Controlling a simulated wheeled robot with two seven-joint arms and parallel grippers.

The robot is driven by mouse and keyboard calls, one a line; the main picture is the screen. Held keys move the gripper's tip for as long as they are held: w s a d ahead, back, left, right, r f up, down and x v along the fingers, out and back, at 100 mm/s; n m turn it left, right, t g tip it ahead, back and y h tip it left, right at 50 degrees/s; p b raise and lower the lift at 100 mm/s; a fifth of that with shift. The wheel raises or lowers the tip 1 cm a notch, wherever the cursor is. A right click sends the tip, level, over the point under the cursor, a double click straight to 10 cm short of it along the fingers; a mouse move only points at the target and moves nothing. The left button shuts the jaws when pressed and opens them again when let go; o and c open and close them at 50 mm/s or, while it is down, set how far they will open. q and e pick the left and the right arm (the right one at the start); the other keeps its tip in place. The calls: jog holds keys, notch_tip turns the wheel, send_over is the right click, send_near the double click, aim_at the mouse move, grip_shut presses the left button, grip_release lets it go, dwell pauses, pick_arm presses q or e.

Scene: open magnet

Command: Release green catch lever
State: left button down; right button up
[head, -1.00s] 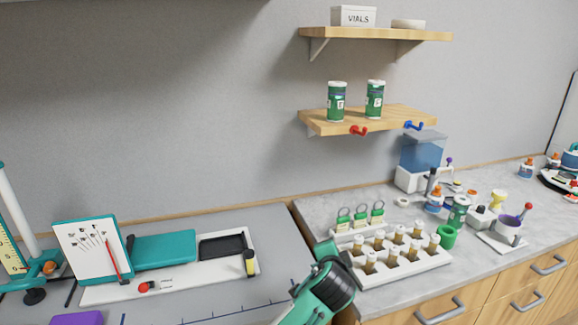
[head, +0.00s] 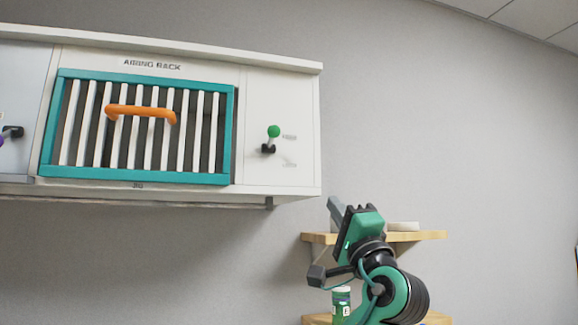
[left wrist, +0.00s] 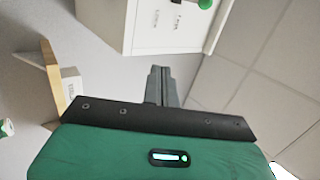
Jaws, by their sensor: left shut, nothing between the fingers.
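The green catch lever (head: 273,132) is a green ball knob on a short stem above a black pivot. It sits on the white panel right of the airing rack (head: 140,185) in the head view, knob up. In the left wrist view the green knob (left wrist: 204,4) shows at the top edge, partly cut off. My left gripper (head: 335,203) is right of and below the lever, apart from it, pointing up and left. Its fingers (left wrist: 161,75) are shut and empty. My right gripper is not in view.
The airing rack has white bars, a teal frame and an orange handle (head: 140,113). Below right is a wooden shelf (head: 425,236) behind my left arm, with a green jar (head: 341,300) lower down. The wall between cabinet and right edge is clear.

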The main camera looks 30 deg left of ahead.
aim_at(272, 137)
pick_arm(q)
jog(key=s+r+n+g+y, duration=0.2)
jog(key=s+r+g+y, duration=0.1)
jog(key=s+r, duration=0.15)
jog(key=s+a+p+x, duration=0.1)
jog(key=p+x, duration=0.7)
jog(key=x, duration=0.5)
jog(key=shift+s, duration=0.25)
jog(key=shift+a, duration=0.1)
notch_tip(272, 137, up, 2)
jog(key=shift+a+r+h+b, duration=0.15)
jog(key=shift+h+b, duration=0.4)
jog(key=shift+h, duration=0.15)
